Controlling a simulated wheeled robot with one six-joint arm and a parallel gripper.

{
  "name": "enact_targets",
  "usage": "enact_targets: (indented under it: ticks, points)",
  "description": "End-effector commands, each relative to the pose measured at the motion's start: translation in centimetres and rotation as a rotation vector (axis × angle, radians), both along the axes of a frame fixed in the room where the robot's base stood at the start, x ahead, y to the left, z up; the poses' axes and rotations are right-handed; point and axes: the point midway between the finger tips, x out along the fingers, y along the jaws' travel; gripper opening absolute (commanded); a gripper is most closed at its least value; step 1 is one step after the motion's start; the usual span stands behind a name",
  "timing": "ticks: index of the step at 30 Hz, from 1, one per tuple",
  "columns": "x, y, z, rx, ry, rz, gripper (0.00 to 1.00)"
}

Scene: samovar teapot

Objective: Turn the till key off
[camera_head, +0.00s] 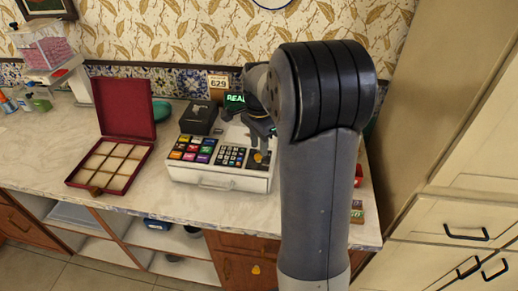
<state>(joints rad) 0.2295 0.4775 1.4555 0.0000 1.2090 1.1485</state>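The white till (217,178) stands on the marble counter, with coloured buttons and a dark keypad on its sloped top. Its green-lit display (235,99) is partly hidden by my arm; the visible letters read "REA" or similar. A small yellow-orange piece (258,157), seemingly the till key, shows at the right end of the till's top. My gripper (262,146) points down just above this piece. I cannot tell whether it touches the key or whether its fingers are open or shut. My arm hides the area right of the till.
An open red box (124,113) with compartments stands left of the till. A black box (198,117) and a "629" card (218,82) are behind it. A dispenser (49,48) stands far left. Red and green items (357,205) lie right of my arm. Cabinets (455,215) bound the right side.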

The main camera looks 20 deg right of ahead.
Motion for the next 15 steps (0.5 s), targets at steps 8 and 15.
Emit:
enact_targets:
  ticks: [8,15]
  points:
    - [0.0,0.0,-2.4,0.000,0.001,0.000,0.29]
    - [0.0,0.0,-2.6,0.000,0.000,0.000,0.29]
